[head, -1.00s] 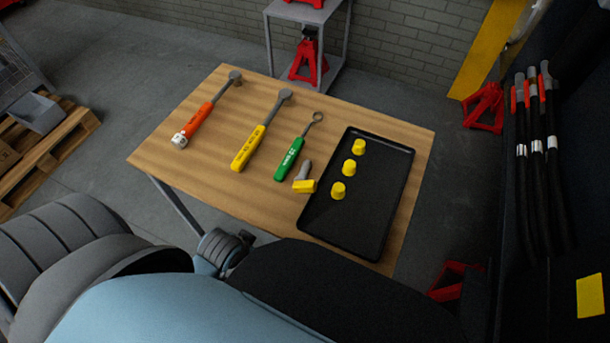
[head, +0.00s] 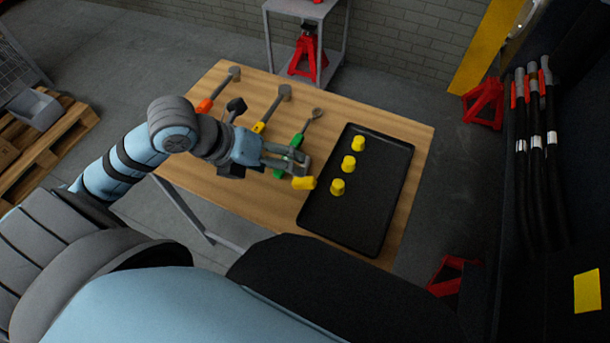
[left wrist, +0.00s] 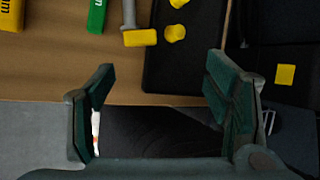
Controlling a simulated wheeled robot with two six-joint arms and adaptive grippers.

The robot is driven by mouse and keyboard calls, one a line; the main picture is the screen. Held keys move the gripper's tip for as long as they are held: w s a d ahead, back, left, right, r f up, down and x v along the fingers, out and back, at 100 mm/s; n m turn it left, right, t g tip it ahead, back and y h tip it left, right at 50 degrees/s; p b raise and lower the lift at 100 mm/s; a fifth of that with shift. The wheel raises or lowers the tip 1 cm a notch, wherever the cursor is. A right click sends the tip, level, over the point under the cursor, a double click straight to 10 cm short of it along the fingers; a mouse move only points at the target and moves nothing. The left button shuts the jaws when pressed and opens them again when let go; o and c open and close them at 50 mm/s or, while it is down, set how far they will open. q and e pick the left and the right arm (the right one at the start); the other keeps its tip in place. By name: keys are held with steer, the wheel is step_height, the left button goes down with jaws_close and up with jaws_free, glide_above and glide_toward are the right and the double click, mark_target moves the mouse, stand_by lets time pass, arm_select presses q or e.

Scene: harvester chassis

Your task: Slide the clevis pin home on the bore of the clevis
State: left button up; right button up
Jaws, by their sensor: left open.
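The clevis pin, a grey shank with a yellow block-like head (head: 303,183), lies on the wooden table (head: 215,190) just left of the black tray. My left gripper (head: 300,164) is over the table near the pin, partly covering the pin in the head view. Its two fingers are wide apart with nothing between them, as the left wrist view (left wrist: 160,90) shows. I cannot make out the clevis or its bore. My right gripper is out of view.
The black tray (head: 335,225) holds three yellow caps (head: 348,163). Orange (head: 204,105), yellow (head: 258,127) and green-handled (head: 297,140) tools lie behind my left gripper. A dark machine side with hoses (head: 537,145) stands at the right.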

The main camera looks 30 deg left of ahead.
arm_select(q)
steer(key=a+f+y, duration=0.1)
steer(key=a, duration=0.2)
steer(key=b, duration=0.8)
glide_toward(302, 180)
steer(key=x, duration=0.3)
steer(key=shift+w+a, duration=0.25)
steer(key=shift+w+d+f, duration=0.1)
steer(key=shift+w+f, duration=0.15)
steer(key=shift+f, duration=0.1)
steer(key=b+x, duration=0.1)
steer(key=x, duration=0.1)
steer(key=b+x, duration=0.1)
steer(key=x, duration=0.2)
steer(key=shift+d, duration=0.4)
steer(key=shift+s+a, duration=0.1)
steer(key=shift+c, duration=0.8)
steer(key=c, duration=1.2)
steer(key=shift+r, duration=0.15)
steer(key=shift+c, duration=0.2)
